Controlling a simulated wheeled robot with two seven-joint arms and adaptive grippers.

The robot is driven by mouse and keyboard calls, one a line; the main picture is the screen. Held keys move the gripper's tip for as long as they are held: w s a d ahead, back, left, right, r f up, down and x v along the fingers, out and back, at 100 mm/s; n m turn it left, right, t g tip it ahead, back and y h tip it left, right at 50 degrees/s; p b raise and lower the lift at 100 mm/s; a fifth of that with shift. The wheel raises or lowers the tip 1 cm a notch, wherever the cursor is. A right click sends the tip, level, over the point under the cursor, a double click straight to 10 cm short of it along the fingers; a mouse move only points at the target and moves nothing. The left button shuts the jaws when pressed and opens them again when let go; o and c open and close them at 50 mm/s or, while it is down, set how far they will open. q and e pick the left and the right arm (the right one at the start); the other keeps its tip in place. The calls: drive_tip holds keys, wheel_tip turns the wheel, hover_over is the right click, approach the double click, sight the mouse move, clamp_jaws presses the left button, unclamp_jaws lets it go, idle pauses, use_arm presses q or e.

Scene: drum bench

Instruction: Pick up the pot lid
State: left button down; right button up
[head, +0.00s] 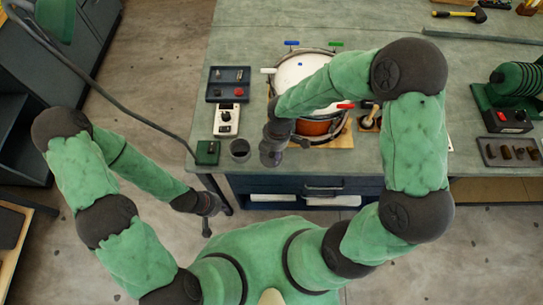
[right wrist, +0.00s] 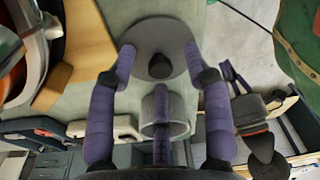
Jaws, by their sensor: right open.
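The pot lid (right wrist: 152,45) is a grey disc with a dark round knob, lying on the bench in the right wrist view. In the head view my right gripper (head: 272,152) is over that spot and mostly hides it. The open purple fingers of my right gripper (right wrist: 160,52) show on either side of the lid in the right wrist view, with nothing held between them. A small grey pot (head: 240,149) stands left of the right gripper; it also shows in the right wrist view (right wrist: 178,128). My left gripper (head: 207,220) hangs in front of the bench, away from the lid; its opening is unclear.
A drum (head: 318,127) on a wooden board stands just behind my right gripper. A green box (head: 207,152), a white switch box (head: 227,120) and a dark tray (head: 228,85) sit to the left. The bench's front edge is close.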

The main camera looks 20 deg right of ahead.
clamp_jaws()
drive_tip(key=shift+r, duration=0.1)
